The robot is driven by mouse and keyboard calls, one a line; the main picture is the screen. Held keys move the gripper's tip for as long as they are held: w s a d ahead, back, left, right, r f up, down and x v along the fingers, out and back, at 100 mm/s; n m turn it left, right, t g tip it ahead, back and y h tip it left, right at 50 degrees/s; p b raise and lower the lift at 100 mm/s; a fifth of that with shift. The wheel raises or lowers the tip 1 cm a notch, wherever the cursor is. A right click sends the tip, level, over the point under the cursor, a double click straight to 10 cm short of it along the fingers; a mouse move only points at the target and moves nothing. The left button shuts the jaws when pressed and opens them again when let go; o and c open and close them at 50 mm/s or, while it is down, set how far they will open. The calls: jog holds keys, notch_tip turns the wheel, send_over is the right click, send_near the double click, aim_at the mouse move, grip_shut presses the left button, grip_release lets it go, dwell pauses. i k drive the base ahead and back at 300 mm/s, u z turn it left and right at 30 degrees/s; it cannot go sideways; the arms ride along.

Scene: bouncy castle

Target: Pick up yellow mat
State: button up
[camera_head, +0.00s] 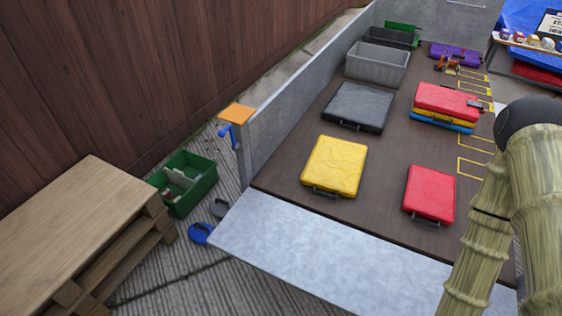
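A yellow mat (335,165), flat and folded with a dark handle on its front edge, lies on the brown floor of a low-walled platform, left of the middle. Nothing lies on top of it. Another yellow layer (436,117) is sandwiched in a stack between a red mat (446,97) above and a blue one below. My gripper is not in view, and nothing is seen touching the yellow mat.
A dark grey mat (358,107) lies behind it and a red mat (429,195) to its right, with bare floor between. A grey wall (290,108) edges the left side. A grey ramp (330,255) is in front. A wooden pallet stack (75,225) stands left.

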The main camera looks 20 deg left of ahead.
aim_at(335, 166)
jog(key=u, duration=0.25)
jog(key=k, duration=0.35)
jog(key=u, duration=0.9)
jog(key=i, duration=1.15)
jog(key=z, duration=0.8)
